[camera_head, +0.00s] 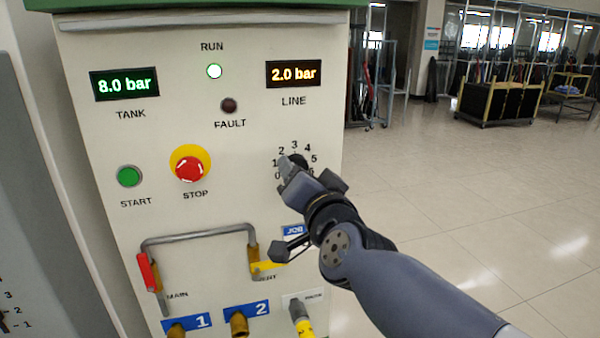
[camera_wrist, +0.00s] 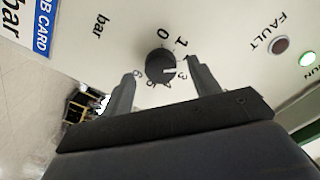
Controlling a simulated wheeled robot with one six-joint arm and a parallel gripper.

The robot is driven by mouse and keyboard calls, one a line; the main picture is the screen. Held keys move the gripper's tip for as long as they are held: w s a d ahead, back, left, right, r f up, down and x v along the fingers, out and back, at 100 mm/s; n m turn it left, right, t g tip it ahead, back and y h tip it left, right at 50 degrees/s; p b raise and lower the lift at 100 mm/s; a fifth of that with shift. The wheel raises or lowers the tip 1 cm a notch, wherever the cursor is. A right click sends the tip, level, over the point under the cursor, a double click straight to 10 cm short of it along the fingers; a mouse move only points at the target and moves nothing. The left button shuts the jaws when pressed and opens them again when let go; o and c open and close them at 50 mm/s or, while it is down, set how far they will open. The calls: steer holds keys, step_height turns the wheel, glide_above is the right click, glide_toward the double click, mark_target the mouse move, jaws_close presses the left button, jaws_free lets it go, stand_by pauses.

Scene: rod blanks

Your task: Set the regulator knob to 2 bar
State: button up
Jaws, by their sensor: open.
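The regulator knob (camera_wrist: 160,66) is round and black with a white pointer mark. In the wrist view its mark points right, toward the finger that hides the 2 on the scale. In the head view the knob (camera_head: 299,159) is partly hidden behind my gripper (camera_head: 303,168). The LINE display (camera_head: 293,73) reads 2.0 bar. My gripper is open, with one finger on each side of the knob. In the wrist view, gaps show between the knob and both fingers.
The panel also carries a red STOP button (camera_head: 190,168) on yellow, a green START button (camera_head: 129,177) and a grey pipe handle (camera_head: 200,236). The TANK display (camera_head: 124,84) reads 8.0 bar. The RUN lamp (camera_head: 214,71) is lit; the FAULT lamp (camera_head: 228,105) is dark. Open floor lies right.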

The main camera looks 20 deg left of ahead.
steer(key=p+v, duration=0.2)
steer(key=v, duration=0.7)
steer(key=b+x, duration=0.2)
steer(key=x, duration=0.8)
steer(key=shift+w+a, duration=0.2)
steer(key=shift+w, duration=0.1)
steer(key=shift+s, duration=0.1)
